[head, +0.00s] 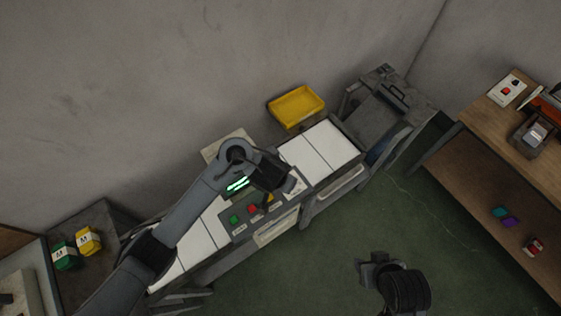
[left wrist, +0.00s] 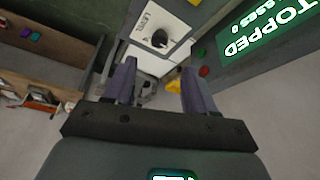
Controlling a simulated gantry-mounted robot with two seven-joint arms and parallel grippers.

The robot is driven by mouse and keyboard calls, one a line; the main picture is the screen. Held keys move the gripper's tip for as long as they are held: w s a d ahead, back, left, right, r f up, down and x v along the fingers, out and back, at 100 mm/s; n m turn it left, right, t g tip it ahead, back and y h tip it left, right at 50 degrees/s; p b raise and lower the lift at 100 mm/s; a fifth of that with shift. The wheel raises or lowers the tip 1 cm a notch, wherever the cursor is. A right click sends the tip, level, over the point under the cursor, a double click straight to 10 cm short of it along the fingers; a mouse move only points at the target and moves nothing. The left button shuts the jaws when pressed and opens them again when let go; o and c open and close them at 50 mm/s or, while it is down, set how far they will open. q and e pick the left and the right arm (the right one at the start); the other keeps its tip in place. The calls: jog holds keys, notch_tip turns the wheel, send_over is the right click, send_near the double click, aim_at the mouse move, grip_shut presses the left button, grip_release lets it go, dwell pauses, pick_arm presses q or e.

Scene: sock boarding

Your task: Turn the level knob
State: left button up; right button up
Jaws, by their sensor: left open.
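The level knob (left wrist: 160,38) is a dark round knob on a white plate marked LEVEL (left wrist: 150,22), near the top of the left wrist view. My left gripper (left wrist: 158,66) is open, its two fingers apart with nothing between them. The knob appears beyond the fingertips, apart from them. In the head view my left gripper (head: 267,201) is over the control panel (head: 240,234), and its hand hides part of it. My right gripper (head: 372,262) is over the green floor, away from the panel; its fingers are not clear.
The panel has a green button (head: 234,219), a red button (head: 252,209) and a lit display (head: 237,185) reading STOPPED in the left wrist view. A white conveyor (head: 322,147) runs alongside. A yellow tray (head: 296,106) stands behind it. A wooden shelf unit (head: 470,160) is at right.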

pick_arm(q)
jog(key=b+x, duration=0.6)
jog(key=x, duration=0.3)
jog(key=shift+d, duration=0.1)
jog(key=shift+w+d+f+b, duration=0.15)
jog(key=shift+w+f+b, duration=0.2)
jog(key=shift+f, duration=0.3)
jog(key=shift+c, duration=0.5)
jog(key=c, duration=0.9)
